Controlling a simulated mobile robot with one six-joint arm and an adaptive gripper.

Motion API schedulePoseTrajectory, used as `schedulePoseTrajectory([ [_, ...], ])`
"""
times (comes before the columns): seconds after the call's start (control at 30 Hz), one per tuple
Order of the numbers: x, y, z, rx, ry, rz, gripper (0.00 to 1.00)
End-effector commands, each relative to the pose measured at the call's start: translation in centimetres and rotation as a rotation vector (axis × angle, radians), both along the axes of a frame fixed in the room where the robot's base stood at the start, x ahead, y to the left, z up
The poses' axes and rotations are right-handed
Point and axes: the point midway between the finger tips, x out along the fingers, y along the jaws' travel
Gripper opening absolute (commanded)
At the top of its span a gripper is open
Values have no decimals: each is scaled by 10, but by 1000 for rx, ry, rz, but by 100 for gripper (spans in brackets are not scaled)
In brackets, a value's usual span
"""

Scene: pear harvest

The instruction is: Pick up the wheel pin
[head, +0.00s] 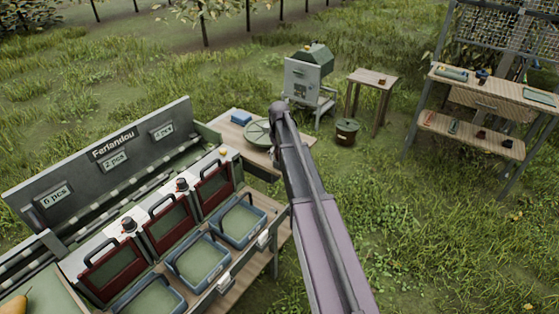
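I cannot make out the wheel pin for certain. A tiny reddish item (381,82) lies on the small wooden stool table (370,76), and several small items lie on the shelf unit at the right; all are too small to identify. My arm rises from the bottom centre to a dark joint near the round green dish (259,133). My gripper does not show.
A sorting bench with a "Ferlandou" panel (107,151), red-framed gates and blue-rimmed trays (240,220) fills the left. A green-roofed box (304,76) and a dark bucket (346,132) stand behind. The shelf unit (498,92) is at right. Open grass lies between.

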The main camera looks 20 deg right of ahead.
Motion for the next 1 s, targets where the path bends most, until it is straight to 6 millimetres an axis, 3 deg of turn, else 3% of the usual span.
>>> schedulePoseTrajectory([
  [0.2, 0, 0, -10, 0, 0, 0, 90],
  [0.8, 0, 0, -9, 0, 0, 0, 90],
  [0.87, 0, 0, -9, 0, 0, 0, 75],
  [1.0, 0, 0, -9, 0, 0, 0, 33],
])
